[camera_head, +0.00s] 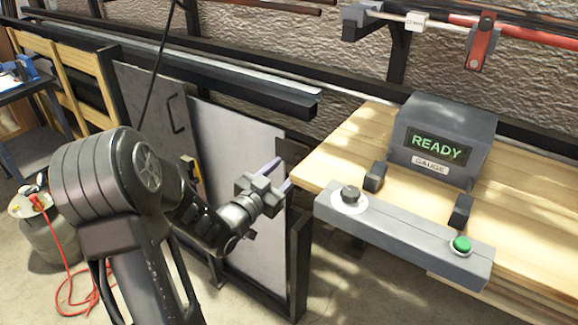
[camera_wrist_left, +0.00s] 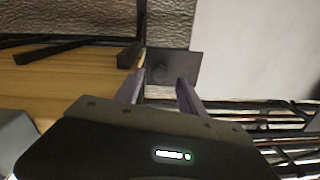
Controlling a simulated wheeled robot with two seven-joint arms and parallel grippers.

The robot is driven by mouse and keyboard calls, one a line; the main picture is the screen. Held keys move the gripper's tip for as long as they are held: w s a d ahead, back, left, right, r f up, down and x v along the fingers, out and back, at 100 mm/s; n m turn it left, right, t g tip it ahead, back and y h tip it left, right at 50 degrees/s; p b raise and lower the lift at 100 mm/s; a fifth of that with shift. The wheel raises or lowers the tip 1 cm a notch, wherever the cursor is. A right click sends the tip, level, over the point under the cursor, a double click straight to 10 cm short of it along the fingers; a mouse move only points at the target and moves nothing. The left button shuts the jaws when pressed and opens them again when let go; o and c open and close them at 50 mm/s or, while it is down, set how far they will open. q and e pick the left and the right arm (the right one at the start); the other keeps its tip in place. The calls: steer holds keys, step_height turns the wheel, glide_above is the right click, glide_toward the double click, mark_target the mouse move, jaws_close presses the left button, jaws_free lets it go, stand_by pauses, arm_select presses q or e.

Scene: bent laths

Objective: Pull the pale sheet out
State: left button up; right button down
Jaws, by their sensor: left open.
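The pale sheet (camera_head: 235,138) stands upright in a dark rack, in front of a grey panel with a handle. My left arm hides part of its lower middle. In the left wrist view the sheet (camera_wrist_left: 255,45) fills the upper right. A dark plate with a round knob (camera_wrist_left: 167,68) shows at its edge, beyond the fingertips; the plate (camera_head: 291,150) also shows at the sheet's upper right corner in the head view. My left gripper (camera_head: 279,176) is open in front of the sheet's right part. Its fingers (camera_wrist_left: 160,80) hold nothing between them. My right gripper is out of view.
A wooden bench (camera_head: 345,150) stands right of the rack. On it are a gauge box (camera_head: 444,135) reading READY and a grey bar (camera_head: 400,235) with a green button. A dark rack post (camera_head: 299,262) stands close to the gripper. A red hose (camera_head: 70,265) lies at left.

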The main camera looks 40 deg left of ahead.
arm_select(q)
steer(key=s, duration=0.5)
steer(key=shift+d, duration=0.1)
stand_by(0.3)
